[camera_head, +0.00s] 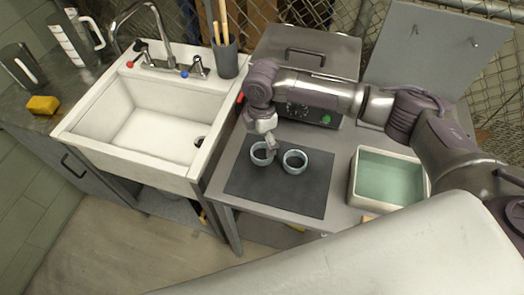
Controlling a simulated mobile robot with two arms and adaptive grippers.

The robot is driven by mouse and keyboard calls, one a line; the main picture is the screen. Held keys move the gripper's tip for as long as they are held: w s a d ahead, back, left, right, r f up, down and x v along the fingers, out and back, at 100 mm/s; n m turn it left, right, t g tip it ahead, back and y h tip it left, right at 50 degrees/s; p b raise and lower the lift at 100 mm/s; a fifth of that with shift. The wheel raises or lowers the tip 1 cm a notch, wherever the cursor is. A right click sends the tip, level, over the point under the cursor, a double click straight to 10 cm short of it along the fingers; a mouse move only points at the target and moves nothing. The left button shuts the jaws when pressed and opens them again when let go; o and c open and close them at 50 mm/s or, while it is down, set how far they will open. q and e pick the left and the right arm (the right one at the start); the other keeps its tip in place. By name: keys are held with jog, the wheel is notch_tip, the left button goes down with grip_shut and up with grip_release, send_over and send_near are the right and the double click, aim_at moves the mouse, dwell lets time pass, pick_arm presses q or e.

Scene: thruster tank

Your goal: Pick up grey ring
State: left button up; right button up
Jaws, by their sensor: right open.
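Two small grey-blue rings stand side by side on a dark mat (246,186). The left ring (259,163) and the right ring (295,171) look much alike, with dark insides. My right gripper (271,147) points down at the left ring from above, with its fingers over that ring's right side. The fingers partly hide this side, and I cannot tell whether they touch it. The gripper is open and holds nothing that I can see. My left gripper is not in view.
A white-rimmed tank of greenish water (355,189) stands on the table right of the mat. Behind the mat is a metal box with a handle (307,50). A white sink (75,122) with a tap is at left, with a tool cup (226,62) at its back corner.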

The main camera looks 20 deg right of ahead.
aim_at(263, 156)
jog(key=shift+f, duration=0.25)
notch_tip(263, 156, down, 4)
jog(key=shift+s+d+f+p, duration=0.15)
jog(key=shift+f+p, duration=0.05)
jog(key=shift+p, duration=0.8)
jog(key=shift+f, duration=0.2)
jog(key=shift+c, duration=0.8)
jog(key=c, duration=0.9)
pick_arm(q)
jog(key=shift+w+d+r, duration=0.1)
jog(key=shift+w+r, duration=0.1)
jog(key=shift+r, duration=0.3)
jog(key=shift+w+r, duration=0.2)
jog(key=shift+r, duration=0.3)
